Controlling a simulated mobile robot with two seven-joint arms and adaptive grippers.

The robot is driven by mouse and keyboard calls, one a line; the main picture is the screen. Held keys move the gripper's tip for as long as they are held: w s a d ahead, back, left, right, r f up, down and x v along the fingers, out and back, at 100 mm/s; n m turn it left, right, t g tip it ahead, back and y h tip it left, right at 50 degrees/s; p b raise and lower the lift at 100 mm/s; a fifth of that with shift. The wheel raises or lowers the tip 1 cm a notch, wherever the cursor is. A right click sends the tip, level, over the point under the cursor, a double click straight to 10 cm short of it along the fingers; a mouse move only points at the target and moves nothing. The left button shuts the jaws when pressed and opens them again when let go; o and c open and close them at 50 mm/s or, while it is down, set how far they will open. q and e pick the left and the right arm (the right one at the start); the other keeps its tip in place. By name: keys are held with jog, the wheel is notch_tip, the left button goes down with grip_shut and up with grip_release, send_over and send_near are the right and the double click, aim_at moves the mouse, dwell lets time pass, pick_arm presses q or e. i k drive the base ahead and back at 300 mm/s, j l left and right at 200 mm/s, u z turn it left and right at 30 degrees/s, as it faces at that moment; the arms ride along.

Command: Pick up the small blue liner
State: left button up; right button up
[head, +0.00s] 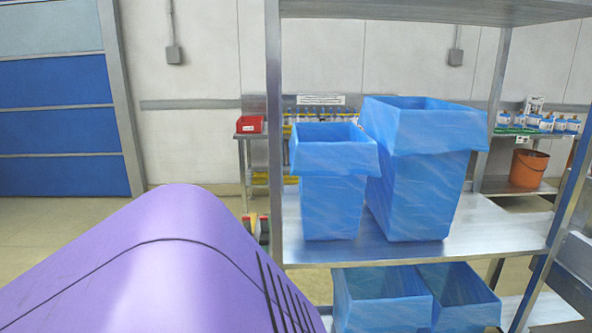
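The small blue liner (332,205) stands upright on the metal shelf (487,232), at its left side. It is open at the top, with a wide folded-over band around its rim. A taller blue liner (420,185) of the same kind stands close beside it on the right, slightly overlapped by the small one in the picture. Neither of my grippers is in view, so nothing shows at the liners.
A metal post (274,135) rises at the shelf's left front, close to the small liner. Another shelf board (430,10) is overhead. Two more blue liners (380,303) (463,300) sit below. A red bin (250,124) and an orange bucket (528,168) are behind.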

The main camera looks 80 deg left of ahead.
aim_at(332, 162)
jog(key=u, duration=2.2)
jog(key=i+j+z, duration=0.1)
jog(key=z, duration=0.25)
jog(key=j+z, duration=0.15)
jog(key=z, duration=0.2)
jog(key=i+j+z, duration=0.15)
jog(key=z, duration=0.2)
jog(key=i+j+z, duration=0.2)
jog(key=j, duration=0.3)
jog(key=j+z, duration=0.2)
jog(key=j, duration=0.3)
